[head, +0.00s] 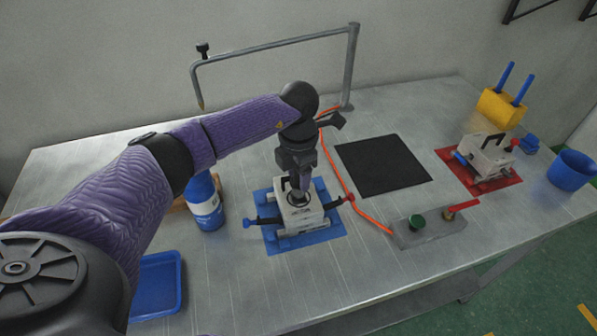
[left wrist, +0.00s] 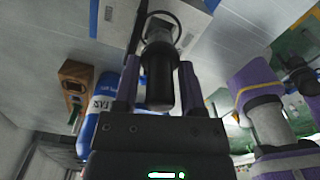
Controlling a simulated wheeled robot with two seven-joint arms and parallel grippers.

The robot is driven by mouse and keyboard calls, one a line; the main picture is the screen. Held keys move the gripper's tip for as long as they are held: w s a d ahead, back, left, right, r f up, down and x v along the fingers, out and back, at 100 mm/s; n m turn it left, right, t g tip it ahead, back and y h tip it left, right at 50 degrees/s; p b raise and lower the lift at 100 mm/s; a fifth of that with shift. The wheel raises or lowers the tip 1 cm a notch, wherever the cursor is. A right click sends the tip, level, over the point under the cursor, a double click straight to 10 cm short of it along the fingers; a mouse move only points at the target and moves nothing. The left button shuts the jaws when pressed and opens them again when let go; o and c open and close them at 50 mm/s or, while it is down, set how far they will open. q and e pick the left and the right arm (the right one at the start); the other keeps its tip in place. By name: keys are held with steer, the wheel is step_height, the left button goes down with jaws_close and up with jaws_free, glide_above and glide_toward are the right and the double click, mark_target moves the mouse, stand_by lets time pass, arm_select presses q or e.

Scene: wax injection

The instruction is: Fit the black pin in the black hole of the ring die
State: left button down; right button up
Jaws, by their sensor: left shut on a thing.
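A white block-like die (head: 300,216) stands on a blue mat (head: 328,232) in the middle of the table. A blue-ended pin (head: 250,222) sticks out of its left side and a red-ended one (head: 349,198) out of its right. My left gripper (head: 298,187) points down just over the die's top. In the left wrist view it is shut on the black pin (left wrist: 159,82), a dark cylinder between the fingers. The pin's far end is at a light round part by the die (left wrist: 194,15); how deep it sits, I cannot tell. My right gripper is not seen.
A second white die (head: 485,158) stands on a red mat at the right. A blue bottle (head: 206,203) stands left of the gripper. A black mat (head: 382,165), a switch box (head: 425,231), an orange cable and a blue cup (head: 571,171) lie to the right.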

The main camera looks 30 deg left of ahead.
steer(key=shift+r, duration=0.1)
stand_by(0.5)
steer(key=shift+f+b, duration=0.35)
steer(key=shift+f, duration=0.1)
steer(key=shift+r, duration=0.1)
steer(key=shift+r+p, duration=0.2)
steer(key=shift+p, duration=0.1)
stand_by(2.0)
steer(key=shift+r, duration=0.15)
stand_by(2.0)
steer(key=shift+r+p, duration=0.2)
steer(key=shift+p, duration=0.15)
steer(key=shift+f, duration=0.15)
stand_by(1.6)
